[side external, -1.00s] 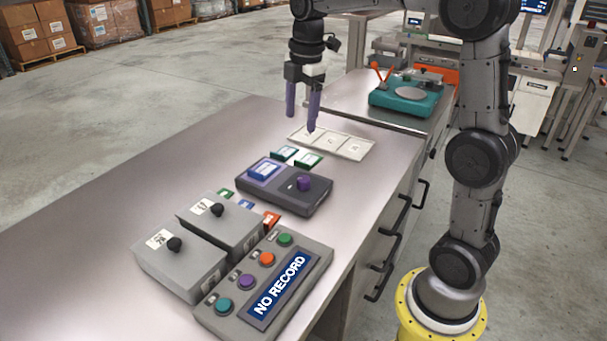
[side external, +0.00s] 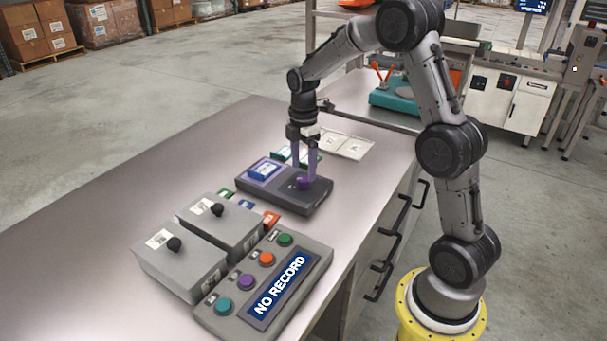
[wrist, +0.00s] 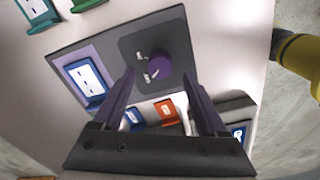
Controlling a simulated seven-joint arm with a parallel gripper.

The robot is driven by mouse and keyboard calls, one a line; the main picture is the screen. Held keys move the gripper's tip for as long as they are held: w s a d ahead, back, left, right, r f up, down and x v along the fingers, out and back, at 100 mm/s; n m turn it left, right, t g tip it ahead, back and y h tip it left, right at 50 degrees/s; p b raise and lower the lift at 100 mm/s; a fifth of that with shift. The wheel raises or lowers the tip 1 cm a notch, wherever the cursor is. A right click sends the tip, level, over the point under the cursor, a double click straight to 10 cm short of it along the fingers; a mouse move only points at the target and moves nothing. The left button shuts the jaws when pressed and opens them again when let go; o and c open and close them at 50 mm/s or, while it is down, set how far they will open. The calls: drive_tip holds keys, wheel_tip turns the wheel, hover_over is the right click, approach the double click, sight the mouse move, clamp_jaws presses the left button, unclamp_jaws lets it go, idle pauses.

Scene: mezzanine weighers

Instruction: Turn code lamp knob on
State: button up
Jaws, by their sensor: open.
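The purple knob (side external: 304,184) sits on the right part of a dark grey box (side external: 283,202). I take it to be the code lamp knob. In the wrist view the round knob (wrist: 158,64) has two small white labels beside it, too blurred to read. My gripper (side external: 304,173) points down with its purple fingers open, just over the knob. In the wrist view my gripper (wrist: 158,76) has one finger on either side of the knob, with gaps. I cannot tell whether the fingers reach below its top. A blue-framed white card (side external: 265,171) stands on the box's purple panel.
Two grey boxes with black knobs (side external: 174,244) and a button panel (side external: 232,319) reading NO RECORD stand nearer the camera. Green, blue and orange-red card holders (side external: 271,220) lie between. A pale tray (side external: 353,149) is behind. The table's left is clear.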

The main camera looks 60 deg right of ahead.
sight(304, 179)
drive_tip(key=shift+f, duration=1.6)
clamp_jaws()
